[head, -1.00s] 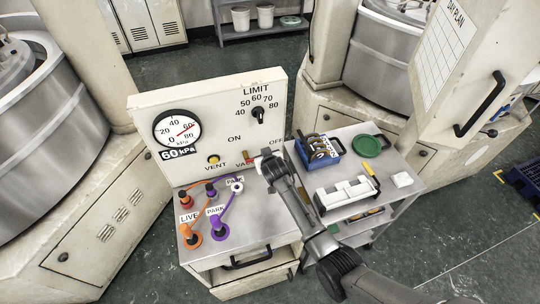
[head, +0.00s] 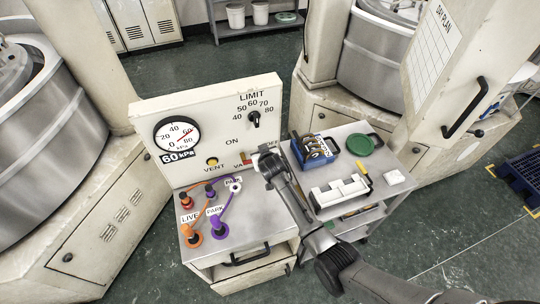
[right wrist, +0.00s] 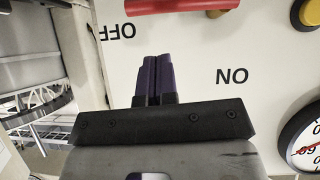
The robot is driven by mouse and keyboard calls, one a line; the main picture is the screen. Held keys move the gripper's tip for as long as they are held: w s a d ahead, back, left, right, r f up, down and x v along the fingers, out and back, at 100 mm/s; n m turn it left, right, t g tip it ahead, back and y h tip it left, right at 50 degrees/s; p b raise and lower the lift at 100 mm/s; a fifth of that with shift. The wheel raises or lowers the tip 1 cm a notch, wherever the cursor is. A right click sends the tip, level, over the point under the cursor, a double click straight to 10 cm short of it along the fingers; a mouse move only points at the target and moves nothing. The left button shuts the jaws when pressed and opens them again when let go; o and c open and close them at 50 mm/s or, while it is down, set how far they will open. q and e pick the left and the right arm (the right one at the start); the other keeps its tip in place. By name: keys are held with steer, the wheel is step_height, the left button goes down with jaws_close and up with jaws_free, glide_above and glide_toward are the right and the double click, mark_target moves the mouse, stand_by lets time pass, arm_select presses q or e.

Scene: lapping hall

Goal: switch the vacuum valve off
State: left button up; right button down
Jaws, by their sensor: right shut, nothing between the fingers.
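The vacuum valve's red handle (head: 247,159) is at the lower right of the upright white panel (head: 150,115), partly hidden by my right gripper (head: 259,154). In the right wrist view, which sees the panel upside down, the red handle (right wrist: 180,5) lies level along the top edge, reaching from its brass-coloured pivot toward the OFF label's side (right wrist: 115,30). The ON label (right wrist: 232,75) is clear. My right gripper's purple fingers (right wrist: 154,62) are together and empty, in front of the panel and apart from the handle in that view. My left gripper is out of view.
A gauge (head: 177,133), a limit knob (head: 254,118) and a yellow vent button (head: 212,162) are on the panel. Orange and purple hoses (head: 220,228) stand on the cart top. A side cart holds a blue crate (head: 312,152) and a green dish (head: 360,144).

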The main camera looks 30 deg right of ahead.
steer(key=v, duration=1)
steer(key=shift+d, duration=0.15)
steer(key=shift+s+f, duration=0.1)
